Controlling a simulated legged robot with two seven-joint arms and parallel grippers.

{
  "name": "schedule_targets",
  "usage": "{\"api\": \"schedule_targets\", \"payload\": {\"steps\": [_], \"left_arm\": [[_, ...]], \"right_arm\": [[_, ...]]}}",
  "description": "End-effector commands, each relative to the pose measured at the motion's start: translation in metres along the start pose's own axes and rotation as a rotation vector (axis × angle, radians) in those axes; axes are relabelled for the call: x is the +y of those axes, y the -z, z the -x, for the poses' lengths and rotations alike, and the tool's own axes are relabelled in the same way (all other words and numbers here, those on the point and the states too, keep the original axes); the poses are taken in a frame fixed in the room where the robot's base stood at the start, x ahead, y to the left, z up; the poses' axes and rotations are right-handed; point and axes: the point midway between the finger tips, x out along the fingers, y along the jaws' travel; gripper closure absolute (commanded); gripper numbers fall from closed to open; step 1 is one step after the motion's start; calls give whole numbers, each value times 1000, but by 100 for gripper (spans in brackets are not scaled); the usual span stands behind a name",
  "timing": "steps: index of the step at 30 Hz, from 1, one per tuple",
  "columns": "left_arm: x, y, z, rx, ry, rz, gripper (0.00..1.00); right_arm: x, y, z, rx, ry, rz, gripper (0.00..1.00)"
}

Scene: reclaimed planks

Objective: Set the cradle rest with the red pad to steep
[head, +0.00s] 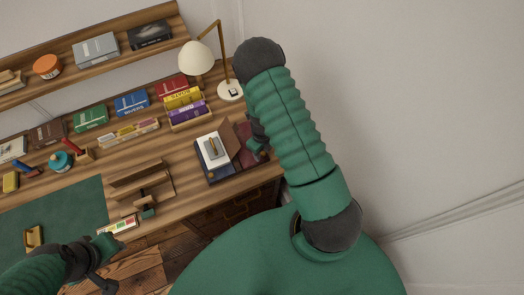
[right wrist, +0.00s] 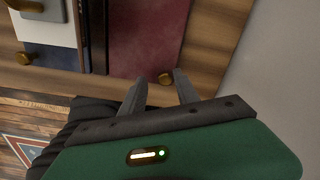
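The cradle stands on the bench's right part in the head view. Its rest with the red pad (head: 244,133) is on the right, partly hidden by my right arm. The red pad (right wrist: 150,35) fills the middle of the right wrist view, with a brass knob (right wrist: 165,78) at its near edge. My right gripper (right wrist: 160,88) is open, its two fingertips apart on either side of the knob, with no clear contact. It shows small and mostly hidden in the head view (head: 257,146). My left gripper (head: 106,244) is low at the left; its fingers are unclear.
The cradle's other rest has a blue pad (right wrist: 50,57) and carries a white item (head: 211,150). A second brass knob (right wrist: 24,58) is at its edge. A lamp (head: 196,58) stands behind. A wooden stand (head: 140,180) is left of the cradle. A green mat (head: 70,208) lies farther left.

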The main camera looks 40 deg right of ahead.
Motion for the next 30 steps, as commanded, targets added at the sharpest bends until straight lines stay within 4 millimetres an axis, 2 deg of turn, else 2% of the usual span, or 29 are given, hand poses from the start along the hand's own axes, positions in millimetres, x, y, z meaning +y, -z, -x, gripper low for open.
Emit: {"api": "schedule_targets", "payload": {"steps": [1,8,30], "left_arm": [[0,0,0,0,0,0,66],[0,0,0,0,0,0,66],[0,0,0,0,0,0,66]], "right_arm": [[-1,0,0,0,0,-1,71],[-1,0,-1,1,-3,-1,100],[0,2,-2,5,-3,-1,100]]}}
